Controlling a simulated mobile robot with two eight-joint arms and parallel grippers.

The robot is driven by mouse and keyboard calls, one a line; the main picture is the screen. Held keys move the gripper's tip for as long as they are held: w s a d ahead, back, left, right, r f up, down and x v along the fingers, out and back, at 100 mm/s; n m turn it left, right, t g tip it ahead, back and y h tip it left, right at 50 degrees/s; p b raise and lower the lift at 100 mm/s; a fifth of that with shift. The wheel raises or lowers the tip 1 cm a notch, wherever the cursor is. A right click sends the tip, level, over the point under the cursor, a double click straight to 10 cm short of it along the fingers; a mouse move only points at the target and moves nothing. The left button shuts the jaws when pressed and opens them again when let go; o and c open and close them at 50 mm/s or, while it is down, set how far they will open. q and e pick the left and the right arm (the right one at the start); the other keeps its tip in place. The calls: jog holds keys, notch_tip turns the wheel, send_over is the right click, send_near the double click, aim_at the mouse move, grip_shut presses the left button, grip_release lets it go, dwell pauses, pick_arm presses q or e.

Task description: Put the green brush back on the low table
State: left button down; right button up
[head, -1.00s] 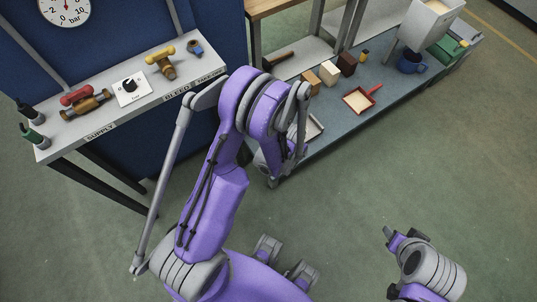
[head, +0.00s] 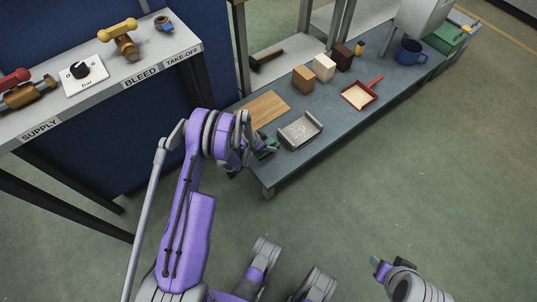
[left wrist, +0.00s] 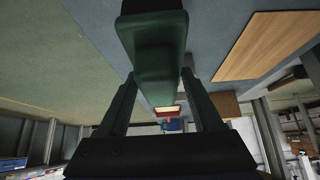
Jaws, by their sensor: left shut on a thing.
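My left gripper (head: 262,150) is shut on the green brush (left wrist: 158,50), which lies between its two dark fingers in the left wrist view. In the head view only a small green part of the brush (head: 268,145) shows past the wrist, at the near left end of the low table (head: 318,150). I cannot tell whether the brush touches the tabletop. My right gripper (head: 378,265) is low at the right, away from the table, and its jaws are too small to read.
A workbench with valves (head: 125,40) stands at the left.

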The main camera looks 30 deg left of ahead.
pick_arm(q)
jog(key=shift+f+b, duration=0.6)
jog(key=shift+f, duration=2.4)
jog(key=shift+f, duration=0.15)
jog(key=shift+c, duration=0.2)
grip_release()
